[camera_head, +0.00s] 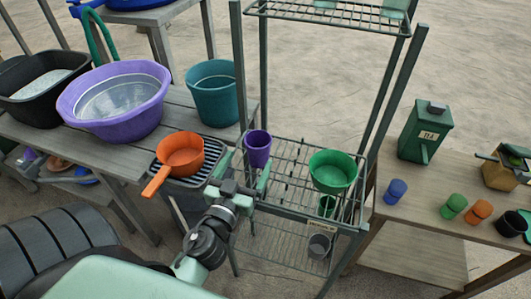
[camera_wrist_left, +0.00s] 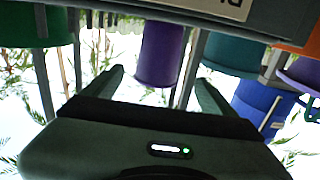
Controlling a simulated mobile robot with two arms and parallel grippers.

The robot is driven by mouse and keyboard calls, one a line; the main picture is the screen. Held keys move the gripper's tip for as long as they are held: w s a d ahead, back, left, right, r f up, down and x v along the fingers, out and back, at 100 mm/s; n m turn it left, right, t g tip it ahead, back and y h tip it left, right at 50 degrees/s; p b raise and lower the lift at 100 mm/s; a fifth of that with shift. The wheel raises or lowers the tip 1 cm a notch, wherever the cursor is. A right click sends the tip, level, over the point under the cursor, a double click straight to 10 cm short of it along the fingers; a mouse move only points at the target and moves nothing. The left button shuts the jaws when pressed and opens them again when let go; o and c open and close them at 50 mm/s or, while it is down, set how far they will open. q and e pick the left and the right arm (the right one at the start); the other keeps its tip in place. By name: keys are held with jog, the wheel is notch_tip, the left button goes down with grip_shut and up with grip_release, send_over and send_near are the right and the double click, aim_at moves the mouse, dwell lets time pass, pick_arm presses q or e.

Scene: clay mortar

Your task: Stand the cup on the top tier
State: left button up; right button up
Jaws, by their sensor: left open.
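A purple cup (camera_head: 258,148) stands upright on the left part of a wire tier (camera_head: 290,180) of the dark green metal rack. My left gripper (camera_head: 244,170) is open, with its fingers pointing toward the cup from the front. In the left wrist view the purple cup (camera_wrist_left: 162,55) shows ahead, between the two fingertips (camera_wrist_left: 160,82); they appear apart from it. My right gripper is not in view.
A green bowl (camera_head: 333,171) sits right of the cup on the same tier. Small cups and a green tea box (camera_head: 426,134) stand on the right table. Rack posts flank the tier.

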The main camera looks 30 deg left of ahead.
aim_at(252, 152)
pick_arm(q)
jog(key=shift+w+d, duration=0.15)
jog(key=shift+w, duration=0.05)
jog(key=shift+w+r+p, duration=0.1)
jog(key=shift+w+p, duration=0.25)
jog(key=x, duration=0.1)
jog(key=p+x, duration=0.1)
jog(key=x, duration=0.1)
jog(key=shift+s+a+r, duration=0.1)
jog(key=shift+a, duration=0.2)
jog(key=x, duration=0.1)
jog(key=p+x, duration=0.1)
jog(key=shift+w+d, duration=0.15)
jog(key=shift+w, duration=0.25)
jog(key=shift+w+p, duration=0.35)
jog(key=shift+w, duration=0.2)
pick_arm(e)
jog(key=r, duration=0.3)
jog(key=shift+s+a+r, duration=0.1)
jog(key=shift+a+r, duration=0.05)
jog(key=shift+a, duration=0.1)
pick_arm(q)
jog(key=c, duration=1.6)
